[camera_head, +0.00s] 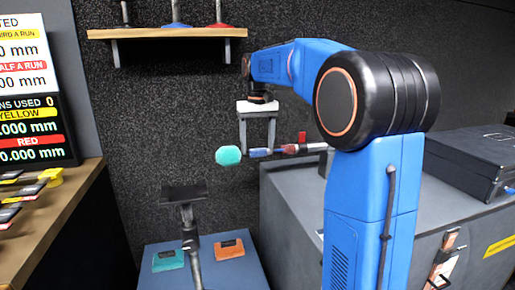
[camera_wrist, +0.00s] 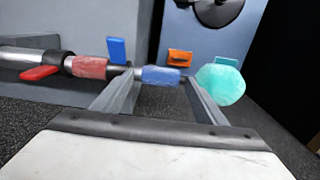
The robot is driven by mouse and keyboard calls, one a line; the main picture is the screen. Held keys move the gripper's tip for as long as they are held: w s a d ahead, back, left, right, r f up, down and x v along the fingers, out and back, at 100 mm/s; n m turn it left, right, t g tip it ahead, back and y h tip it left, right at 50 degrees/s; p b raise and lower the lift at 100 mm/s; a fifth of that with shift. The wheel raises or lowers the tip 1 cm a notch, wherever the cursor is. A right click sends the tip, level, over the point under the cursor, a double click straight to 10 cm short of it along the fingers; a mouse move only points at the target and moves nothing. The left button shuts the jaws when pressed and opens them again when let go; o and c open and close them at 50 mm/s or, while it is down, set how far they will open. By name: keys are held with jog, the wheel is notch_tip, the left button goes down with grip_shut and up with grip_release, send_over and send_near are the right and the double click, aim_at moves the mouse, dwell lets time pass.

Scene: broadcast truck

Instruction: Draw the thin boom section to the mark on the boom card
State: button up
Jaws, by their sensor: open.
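The boom lies level, with a teal ball end (camera_head: 228,155), a blue sleeve (camera_head: 260,153) beside it, then a red sleeve (camera_head: 291,148) and a thicker grey tube running right. In the wrist view, a blue lever (camera_wrist: 116,50) and a red lever (camera_wrist: 40,73) stand at the joints. My gripper (camera_head: 258,147) is open, pointing down at the blue sleeve. In the wrist view the blue sleeve (camera_wrist: 161,75) shows between its fingertips (camera_wrist: 157,84); I cannot tell whether they touch it. I cannot identify the boom card or its mark for certain.
A grey counter (camera_head: 290,205) stands right, with small cards (camera_head: 442,262) on its front and a black case (camera_head: 470,160) on top. A blue stand (camera_head: 220,275) below holds a teal block (camera_head: 168,260) and an orange block (camera_head: 230,250). A readout board (camera_head: 35,130) stands left.

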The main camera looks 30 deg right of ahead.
aim_at(226, 150)
jog(key=shift+f, duration=0.7)
jog(key=shift+c, duration=0.6)
jog(key=c, duration=1.4)
jog(key=a, duration=0.3)
jog(key=w+a, duration=0.1)
jog(key=a, duration=0.3)
jog(key=w+a, duration=0.1)
jog(key=a, duration=0.3)
jog(key=shift+w, duration=0.1)
jog(key=o, duration=1.5)
notch_tip(226, 150, up, 18)
jog(key=shift+f, duration=0.25)
jog(key=shift+d, duration=0.1)
